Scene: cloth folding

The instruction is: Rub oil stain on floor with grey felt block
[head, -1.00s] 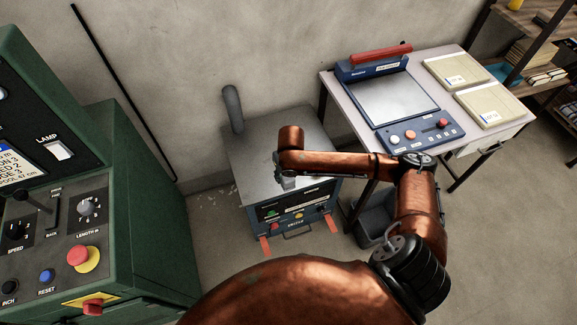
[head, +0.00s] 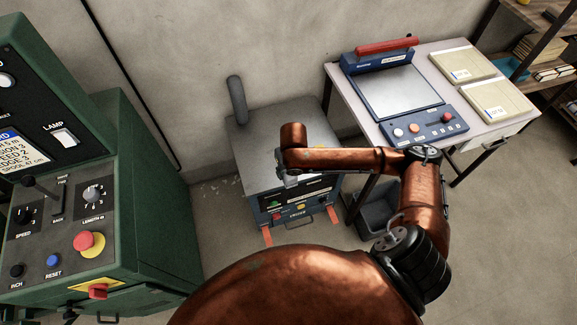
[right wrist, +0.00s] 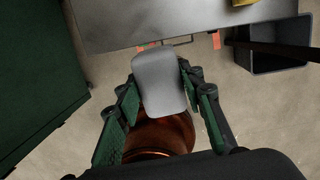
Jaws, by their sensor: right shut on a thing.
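The grey felt block (right wrist: 158,72) is a smooth, light grey slab with rounded corners in the right wrist view. My right gripper (right wrist: 162,92) is shut on it, with a green-padded finger at each side. The block is held above the floor (right wrist: 75,125). In the head view my right arm comes in from the right, and its end hangs in front of the grey cabinet; the gripper is mostly hidden there. No oil stain can be made out in either view. My left gripper is not in view.
A green control machine (head: 150,185) stands at left. A grey-topped cabinet (head: 258,150) stands by the wall, a dark bin (head: 378,217) to its right. A table (head: 480,118) with a blue device (head: 395,97) is at right. Bare floor (head: 218,225) lies between machine and cabinet.

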